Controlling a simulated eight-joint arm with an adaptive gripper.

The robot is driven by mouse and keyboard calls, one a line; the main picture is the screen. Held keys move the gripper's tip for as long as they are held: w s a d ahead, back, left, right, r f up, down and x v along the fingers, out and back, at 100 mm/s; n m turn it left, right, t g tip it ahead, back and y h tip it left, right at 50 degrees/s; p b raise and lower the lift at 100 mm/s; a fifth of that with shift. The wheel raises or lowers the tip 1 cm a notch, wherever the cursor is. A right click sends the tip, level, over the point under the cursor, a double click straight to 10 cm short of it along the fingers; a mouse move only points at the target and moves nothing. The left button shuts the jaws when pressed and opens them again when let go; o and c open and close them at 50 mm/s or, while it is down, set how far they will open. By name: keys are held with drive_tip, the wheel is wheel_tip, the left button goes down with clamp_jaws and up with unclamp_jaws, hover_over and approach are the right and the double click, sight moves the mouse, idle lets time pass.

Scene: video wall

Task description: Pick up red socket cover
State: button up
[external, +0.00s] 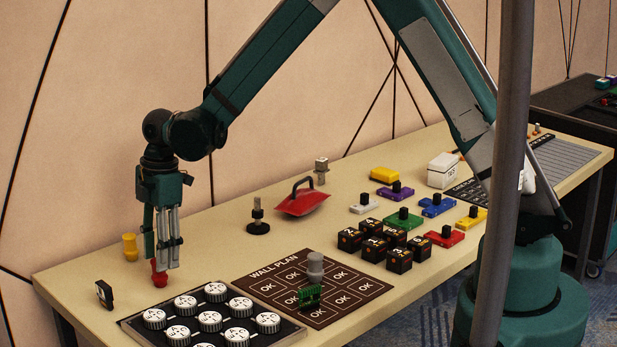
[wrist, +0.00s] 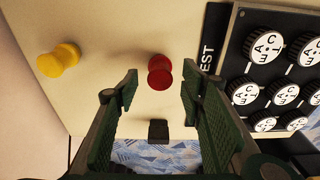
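A small red spool-shaped piece (external: 159,274), which fits the red socket cover, stands on the beige table near its left end. In the wrist view the red piece (wrist: 159,72) appears between and just beyond the fingertips. My gripper (external: 162,262) points straight down over it, with the fingertips close to its top. In the wrist view my gripper (wrist: 160,85) is open and empty, with a gap on each side of the red piece. The external view partly hides the piece's top behind the fingers.
A yellow spool-shaped piece (external: 130,247) stands close by on the left; a small black block (external: 104,294) is nearer the front edge. A black board of white-topped knobs (external: 133,322) lies to the right. A red handled lid (external: 302,204) is farther back.

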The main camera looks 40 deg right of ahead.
drive_tip(key=shift+a+f, duration=0.2)
drive_tip(key=shift+f, duration=1.25)
drive_tip(key=c, duration=0.8)
